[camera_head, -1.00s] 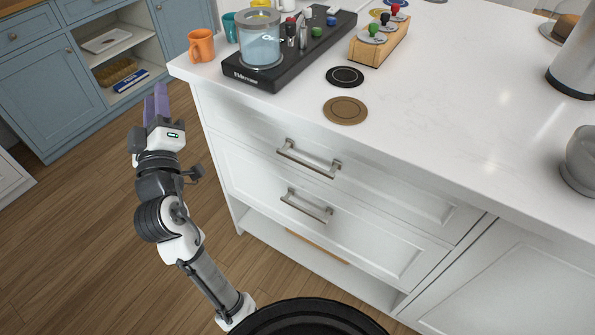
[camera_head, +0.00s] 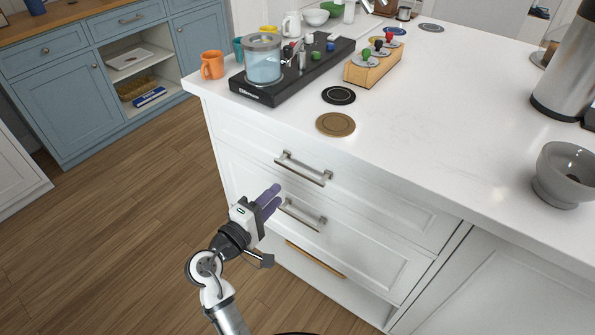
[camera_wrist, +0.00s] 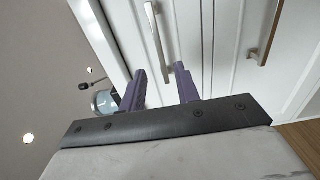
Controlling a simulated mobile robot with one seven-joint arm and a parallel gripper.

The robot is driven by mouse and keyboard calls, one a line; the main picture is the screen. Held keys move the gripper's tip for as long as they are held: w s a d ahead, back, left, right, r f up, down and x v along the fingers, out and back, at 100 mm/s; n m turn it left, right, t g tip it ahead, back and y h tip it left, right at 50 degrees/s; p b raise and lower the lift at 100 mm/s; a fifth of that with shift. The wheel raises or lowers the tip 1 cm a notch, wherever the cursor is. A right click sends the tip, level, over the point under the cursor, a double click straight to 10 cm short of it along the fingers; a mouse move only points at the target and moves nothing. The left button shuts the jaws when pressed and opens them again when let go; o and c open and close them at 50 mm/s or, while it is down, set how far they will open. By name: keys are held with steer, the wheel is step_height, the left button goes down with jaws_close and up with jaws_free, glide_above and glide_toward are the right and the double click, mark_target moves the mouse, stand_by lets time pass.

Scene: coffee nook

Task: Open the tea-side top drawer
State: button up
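The white island's upper drawer (camera_head: 355,190) is shut, with a metal bar handle (camera_head: 303,168) on its front. A second shut drawer (camera_head: 350,240) with a similar handle (camera_head: 303,213) lies below it. My gripper (camera_head: 272,197) is in front of the drawers at their left part, with its purple fingers toward the fronts. The wrist view is turned sideways. There the fingers (camera_wrist: 161,84) are spread apart and empty. The upper handle (camera_wrist: 158,42) lies ahead between their lines, apart from them. The lower handle (camera_wrist: 265,35) is to the right.
The white countertop (camera_head: 430,140) overhangs the drawers. It holds an orange mug (camera_head: 212,65), a black brewing station (camera_head: 262,92), round coasters (camera_head: 336,124) and a grey bowl (camera_head: 565,180). Blue cabinets (camera_head: 75,105) stand at the left. Open wooden floor (camera_head: 130,230) lies between.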

mark_target(299, 170)
steer(key=p+x, duration=0.2)
steer(key=x, duration=0.8)
steer(key=shift+w+d, duration=0.2)
steer(key=shift+w, duration=0.1)
jaws_close()
